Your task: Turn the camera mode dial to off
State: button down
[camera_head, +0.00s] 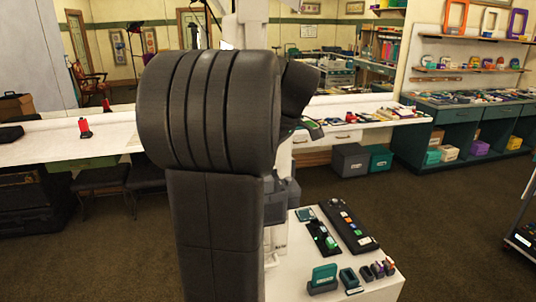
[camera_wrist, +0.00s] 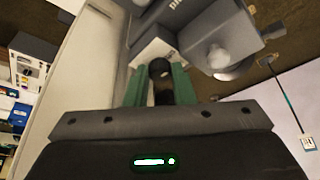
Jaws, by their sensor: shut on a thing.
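In the wrist view my gripper (camera_wrist: 160,72) has its two green fingers closed on a small dark round knob, which looks like the camera mode dial (camera_wrist: 160,68). The knob stands in front of a pale block beside a grey housing (camera_wrist: 215,35), apparently the camera, with a round pale part on it. Any marks on the dial are not readable, so its setting cannot be told. In the head view my dark arm covers the middle of the picture and hides the dial and my fingertips.
A white table (camera_head: 285,285) at the lower right holds a black control strip (camera_head: 345,228), a green-black device (camera_head: 322,278) and several small items. A long white counter (camera_head: 45,142) runs behind. Green cabinets (camera_head: 420,135) stand at the right. Carpet is open between.

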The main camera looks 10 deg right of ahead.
jog(key=c, duration=1.2)
grip_release()
jog(key=shift+c, duration=0.2)
jog(key=shift+f, duration=0.15)
